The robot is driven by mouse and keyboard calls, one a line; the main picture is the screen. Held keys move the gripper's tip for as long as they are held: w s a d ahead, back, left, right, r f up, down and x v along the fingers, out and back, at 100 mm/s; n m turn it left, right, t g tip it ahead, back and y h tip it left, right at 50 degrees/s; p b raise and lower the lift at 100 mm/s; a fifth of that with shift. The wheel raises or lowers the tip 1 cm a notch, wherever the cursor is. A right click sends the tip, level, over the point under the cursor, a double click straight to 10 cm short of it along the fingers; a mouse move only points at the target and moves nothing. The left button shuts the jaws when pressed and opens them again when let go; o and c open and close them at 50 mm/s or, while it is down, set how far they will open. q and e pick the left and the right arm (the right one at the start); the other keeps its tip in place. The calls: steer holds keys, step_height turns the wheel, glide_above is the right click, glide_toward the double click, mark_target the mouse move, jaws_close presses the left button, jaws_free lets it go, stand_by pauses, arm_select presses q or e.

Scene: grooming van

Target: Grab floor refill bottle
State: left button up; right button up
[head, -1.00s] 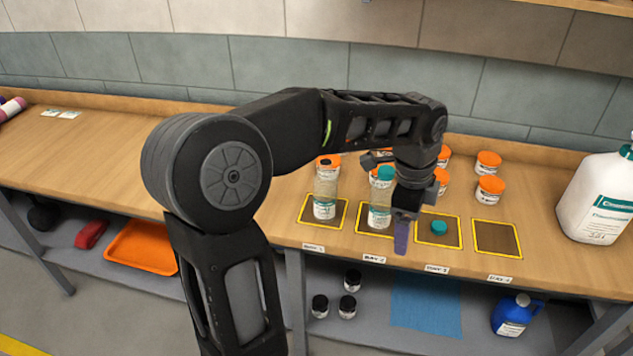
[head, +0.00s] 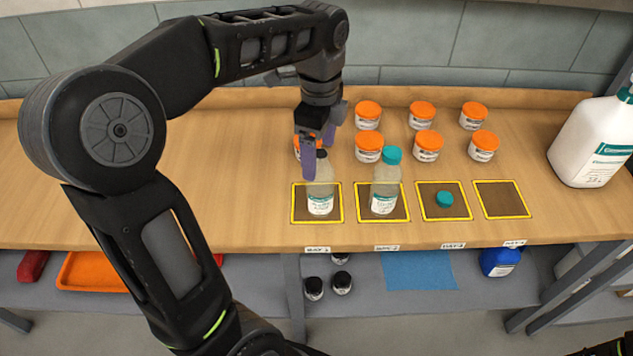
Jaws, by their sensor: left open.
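Two clear bottles with white labels stand on the counter. One bottle (head: 320,203), with a dark top, is on the left yellow-edged mat; the other (head: 384,200), with a teal cap, is on the mat to its right. My left gripper (head: 318,155) points down, open, at the top of the left bottle; its purple fingers partly hide that bottle's upper part. I cannot tell whether they touch it. A blue jug (head: 500,262) is on the lower shelf at right, its top partly hidden by the counter. No bottle shows on the visible floor. My right gripper is not in view.
A loose teal cap (head: 444,199) lies on the third mat; the fourth mat (head: 502,199) is bare. Several orange-lidded jars (head: 427,146) stand behind. A large white jug (head: 592,142) is at right. Dark-capped jars (head: 342,283) and a blue cloth (head: 418,271) are on the lower shelf.

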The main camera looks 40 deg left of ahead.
mark_target(321, 177)
arm_select(q)
steer(key=shift+a+f, duration=0.1)
steer(key=shift+f, duration=1.25)
steer(key=shift+w+d+f+p, duration=0.1)
steer(key=shift+f+p, duration=0.3)
steer(key=shift+f, duration=0.95)
steer(key=shift+w+d+f+p, duration=0.1)
steer(key=shift+f+p, duration=0.25)
steer(key=shift+f, duration=0.95)
steer(key=shift+s, duration=0.1)
steer(key=c, duration=1.5)
steer(key=shift+o, duration=0.2)
step_height(321, 177, up, 10)
steer(key=shift+r+b, duration=0.1)
steer(key=shift+b, duration=0.5)
